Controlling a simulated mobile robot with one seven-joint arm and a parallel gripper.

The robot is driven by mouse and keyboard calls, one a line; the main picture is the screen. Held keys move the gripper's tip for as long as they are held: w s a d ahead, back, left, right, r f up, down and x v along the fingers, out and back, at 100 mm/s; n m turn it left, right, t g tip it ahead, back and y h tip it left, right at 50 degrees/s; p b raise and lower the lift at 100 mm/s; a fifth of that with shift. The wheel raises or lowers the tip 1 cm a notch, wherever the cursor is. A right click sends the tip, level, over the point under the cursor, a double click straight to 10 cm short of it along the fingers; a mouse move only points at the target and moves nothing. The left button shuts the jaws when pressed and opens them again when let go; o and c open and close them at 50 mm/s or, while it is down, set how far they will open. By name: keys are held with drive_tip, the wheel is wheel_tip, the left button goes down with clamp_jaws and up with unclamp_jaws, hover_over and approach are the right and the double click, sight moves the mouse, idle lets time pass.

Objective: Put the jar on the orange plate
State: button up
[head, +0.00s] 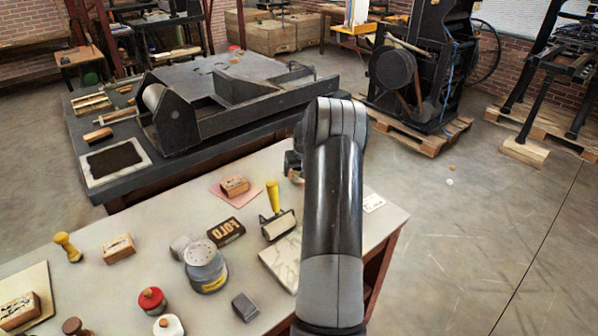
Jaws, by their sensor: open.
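A grey jar (206,268) with a pale, holed lid and a yellow label stands upright on the light table. Two smaller containers stand left of it, one with a red cap (152,299) and one with a white cap (168,325). I cannot make out an orange plate; a pinkish flat sheet (222,195) lies under a wooden block at the table's far side. My arm rises in front of the table's right part. Only a dark bit of my gripper (293,165) shows beside it, open, beyond the jar to the right; its fingertips are mostly hidden.
Around the jar lie a dark lettered block (226,232), a yellow-handled roller (276,215), a grey metal block (245,307) and a pale slab (283,262). A press (235,100) stands on a dark table behind. Floor at right is mostly clear.

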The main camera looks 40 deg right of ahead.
drive_tip(key=v, duration=1.1)
drive_tip(key=s+a+r+n, duration=0.1)
drive_tip(key=s+a+r, duration=0.3)
drive_tip(key=a, duration=0.5)
drive_tip(key=s+a+r+n, duration=0.1)
drive_tip(key=s+a+r, duration=0.2)
drive_tip(key=a+r, duration=0.55)
drive_tip(key=s+a+r+n, duration=0.1)
drive_tip(key=s+a+r, duration=0.25)
drive_tip(key=a, duration=0.75)
drive_tip(key=s+a+y, duration=0.1)
drive_tip(key=s+a, duration=0.6)
drive_tip(key=s, duration=0.3)
drive_tip(key=s+a+n+t, duration=0.1)
drive_tip(key=s+a, duration=0.6)
drive_tip(key=s, duration=0.4)
drive_tip(key=shift+a+f+t+y, duration=0.3)
drive_tip(key=shift+a+y, duration=0.05)
drive_tip(key=shift+y, duration=0.05)
